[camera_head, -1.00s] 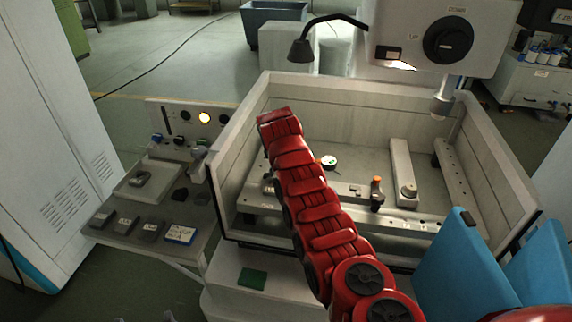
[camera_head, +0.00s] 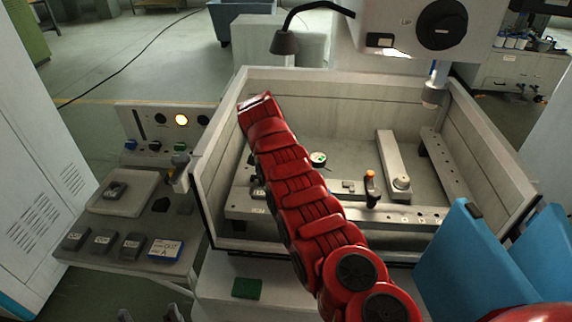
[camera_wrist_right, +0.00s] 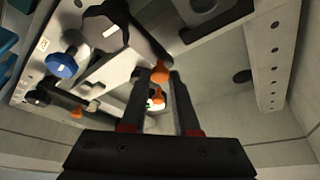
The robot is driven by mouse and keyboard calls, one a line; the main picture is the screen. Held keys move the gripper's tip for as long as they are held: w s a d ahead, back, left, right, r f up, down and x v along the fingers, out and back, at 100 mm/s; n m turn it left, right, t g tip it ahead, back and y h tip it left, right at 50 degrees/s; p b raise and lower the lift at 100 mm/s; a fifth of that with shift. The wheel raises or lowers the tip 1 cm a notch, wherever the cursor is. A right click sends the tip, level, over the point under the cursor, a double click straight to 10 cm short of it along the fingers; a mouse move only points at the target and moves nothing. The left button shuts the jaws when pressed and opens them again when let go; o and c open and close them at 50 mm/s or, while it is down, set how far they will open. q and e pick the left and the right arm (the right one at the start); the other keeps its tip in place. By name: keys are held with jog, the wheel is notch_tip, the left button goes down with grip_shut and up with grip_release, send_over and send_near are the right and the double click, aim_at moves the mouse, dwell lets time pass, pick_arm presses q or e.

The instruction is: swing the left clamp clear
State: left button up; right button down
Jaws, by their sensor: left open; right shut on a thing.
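My right arm, red, reaches over the tank and hides its own gripper and the left clamp in the head view. In the right wrist view my right gripper (camera_wrist_right: 160,80) is shut on an orange-tipped handle (camera_wrist_right: 160,72), which I take to be the left clamp's. Its clamp body is mostly hidden. The right clamp (camera_head: 370,188), dark with an orange tip, stands upright on the front rail in the head view. My left gripper (camera_head: 148,315) shows only as grey fingertips at the bottom edge, open and empty, away from the tank.
The pale tank wall (camera_head: 330,103) surrounds the work area. A round dial (camera_head: 318,159) and a pale bar (camera_head: 390,160) sit inside. The machine head (camera_head: 420,35) and black lamp (camera_head: 284,43) overhang it. A side shelf holds a tray (camera_head: 122,205) and several small blocks.

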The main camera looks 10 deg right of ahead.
jog(key=shift+d+m, duration=0.35)
jog(key=shift+m, duration=0.15)
dwell(0.5)
jog(key=c, duration=0.7)
grip_release()
jog(key=shift+o, duration=0.2)
